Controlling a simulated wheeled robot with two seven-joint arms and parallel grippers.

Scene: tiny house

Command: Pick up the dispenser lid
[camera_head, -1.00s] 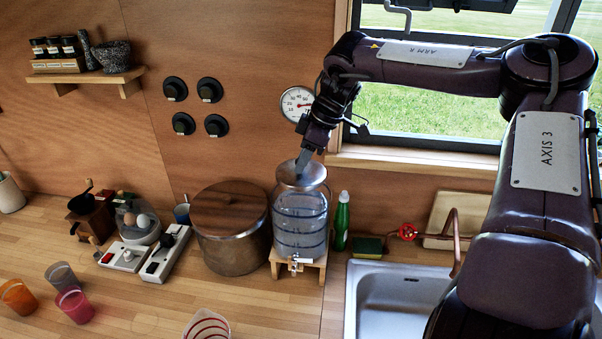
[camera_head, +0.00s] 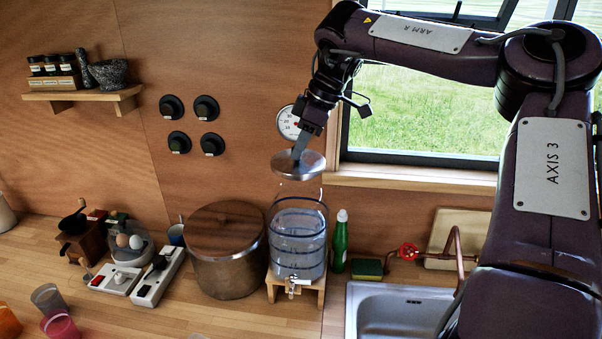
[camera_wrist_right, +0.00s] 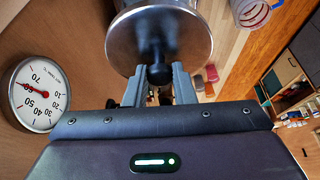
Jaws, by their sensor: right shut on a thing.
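The dispenser lid (camera_head: 298,164) is a round silver metal disc, held above the glass dispenser (camera_head: 298,240) with a clear gap between them. My right gripper (camera_head: 299,152) is shut on the lid's knob from above. In the right wrist view the lid (camera_wrist_right: 185,35) fills the top middle, and its dark knob sits between the fingers of my right gripper (camera_wrist_right: 160,78). The dispenser stands upright on a small wooden stand, its top open. My left gripper is not in view.
A pot with a wooden lid (camera_head: 226,235) stands just left of the dispenser. A green bottle (camera_head: 340,242), a sponge (camera_head: 367,268) and the sink (camera_head: 400,305) are on its right. A round thermometer (camera_head: 289,122) hangs on the wall behind.

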